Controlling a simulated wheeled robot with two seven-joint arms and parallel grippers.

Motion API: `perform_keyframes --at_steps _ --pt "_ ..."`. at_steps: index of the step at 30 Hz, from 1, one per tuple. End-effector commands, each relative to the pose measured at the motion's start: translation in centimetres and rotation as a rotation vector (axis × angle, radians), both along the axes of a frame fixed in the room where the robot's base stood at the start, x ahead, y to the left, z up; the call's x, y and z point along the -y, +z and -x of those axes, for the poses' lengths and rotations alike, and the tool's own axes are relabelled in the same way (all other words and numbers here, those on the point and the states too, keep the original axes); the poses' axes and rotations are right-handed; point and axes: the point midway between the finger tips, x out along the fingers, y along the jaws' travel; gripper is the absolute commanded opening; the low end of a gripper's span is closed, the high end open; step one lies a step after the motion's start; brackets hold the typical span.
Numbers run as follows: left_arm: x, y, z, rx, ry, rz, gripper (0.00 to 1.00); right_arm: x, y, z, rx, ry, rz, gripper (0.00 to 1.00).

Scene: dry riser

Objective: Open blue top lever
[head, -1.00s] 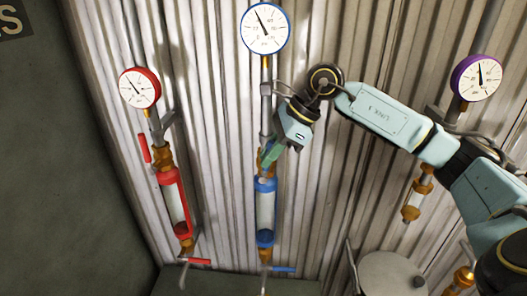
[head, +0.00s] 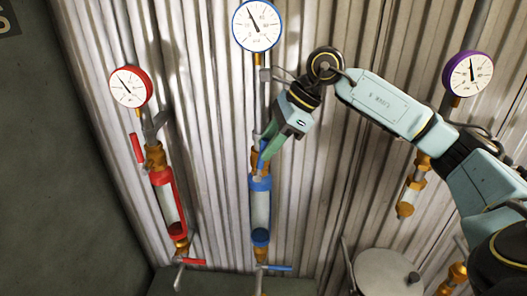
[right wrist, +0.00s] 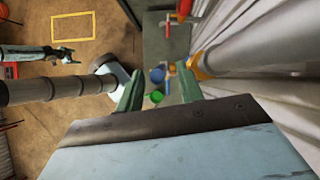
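The blue top lever (head: 264,152) is a blue handle on the brass valve (head: 260,161) above the blue-capped sight glass (head: 260,208). In the head view it is tilted, its upper end leaning right. My right gripper (head: 268,154) comes down from above right, its green fingers at the lever and partly covering it. In the right wrist view the fingers of the right gripper (right wrist: 160,88) stand apart; I cannot tell whether they touch the lever. My left gripper (right wrist: 72,58) seems to show small and far off in the right wrist view, too small to read.
A blue gauge (head: 256,26) sits above on the pipe, and a blue bottom lever (head: 278,268) below. Left is a red line with its top lever (head: 137,148); right is a purple gauge (head: 468,74). A corrugated wall (head: 205,120) stands close behind. A round lidded thing (head: 385,272) stands lower right.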

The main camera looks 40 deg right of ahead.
Motion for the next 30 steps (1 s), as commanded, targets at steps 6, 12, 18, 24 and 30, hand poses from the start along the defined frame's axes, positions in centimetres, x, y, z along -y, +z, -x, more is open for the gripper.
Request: perform_keyframes --at_steps 6,12,18,24,30 --pt "0.0 -0.9 0.0 0.000 0.000 0.000 0.80 2.4 4.2 1.4 0.005 -0.003 0.002 0.37" --pt "0.0 -1.2 0.0 0.001 0.000 0.000 0.80 4.1 7.5 2.6 0.003 -0.002 0.001 0.37" --pt "0.0 -1.2 -0.1 0.001 0.000 0.000 0.80 4.9 8.9 3.1 0.000 0.000 0.000 0.37" --pt "0.0 -1.2 -0.1 0.001 0.000 0.000 0.80 5.0 9.1 3.2 0.000 0.000 0.001 0.37" --pt "0.0 -1.2 -0.1 0.001 0.000 0.000 0.80 4.9 9.1 3.2 0.000 0.000 0.001 0.37"
